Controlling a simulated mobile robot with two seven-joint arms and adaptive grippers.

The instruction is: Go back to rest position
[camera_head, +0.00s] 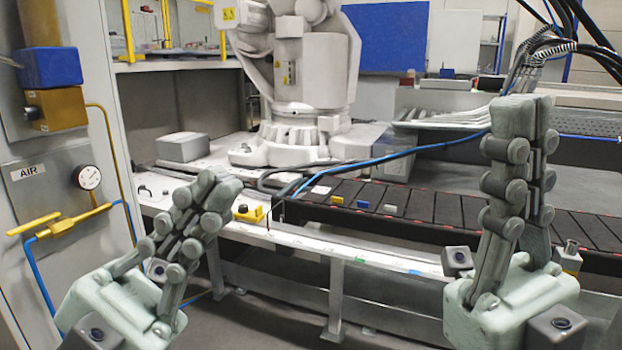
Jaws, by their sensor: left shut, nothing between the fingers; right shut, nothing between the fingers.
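My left gripper (212,187) is at the lower left of the head view. Its fingers are shut, empty, and tilted up to the right. My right gripper (522,110) is at the right side. Its fingers are shut, empty, and point almost straight up. Both grippers are in the air in front of the bench and touch nothing that I can see.
A dark conveyor (420,208) runs across behind the grippers, with small white, blue and yellow blocks on it. A large white robot arm (315,75) stands behind. An air panel with a gauge (89,178) and yellow valve (60,226) is at the left.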

